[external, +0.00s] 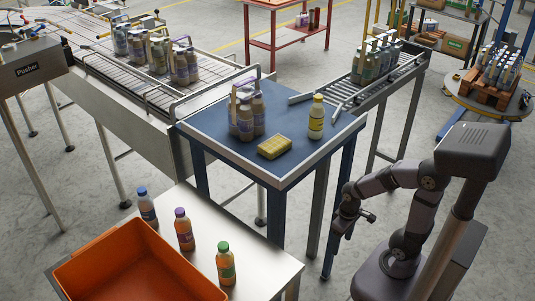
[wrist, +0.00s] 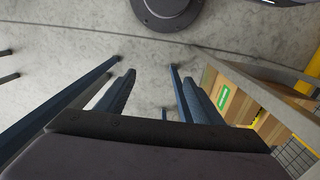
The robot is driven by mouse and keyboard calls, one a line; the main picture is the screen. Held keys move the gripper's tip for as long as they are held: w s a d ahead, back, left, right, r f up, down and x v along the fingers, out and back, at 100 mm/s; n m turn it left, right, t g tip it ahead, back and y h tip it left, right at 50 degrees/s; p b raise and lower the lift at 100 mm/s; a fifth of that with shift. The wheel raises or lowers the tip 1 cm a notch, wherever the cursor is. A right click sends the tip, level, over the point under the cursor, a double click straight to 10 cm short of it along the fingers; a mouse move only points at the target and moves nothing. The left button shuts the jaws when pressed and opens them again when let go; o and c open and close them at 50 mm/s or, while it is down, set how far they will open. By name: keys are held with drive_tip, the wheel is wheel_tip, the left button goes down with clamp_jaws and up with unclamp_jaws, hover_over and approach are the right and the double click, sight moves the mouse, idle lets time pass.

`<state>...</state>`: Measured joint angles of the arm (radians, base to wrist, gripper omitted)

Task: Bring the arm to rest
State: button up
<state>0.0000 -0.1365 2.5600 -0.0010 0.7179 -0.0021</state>
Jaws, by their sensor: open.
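My arm stands at the right of the external view, folded above its dark base, with its elbow bent. My gripper (external: 367,215) hangs beside the blue-topped table (external: 212,120), apart from it and lower than its top. The fingertips are small and hard to make out in the external view.
The blue table holds a yellow sponge-like block (external: 275,147), a yellow bottle (external: 316,117) and grouped bottles (external: 247,117). An orange bin (external: 135,262) and three bottles sit on a white table (external: 262,262). A cardboard-box shelf (wrist: 235,95) shows in the wrist view.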

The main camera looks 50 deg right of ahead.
wheel_tip(320, 180, up, 12)
drive_tip(key=p, duration=0.9)
drive_tip(key=shift+f, duration=0.25)
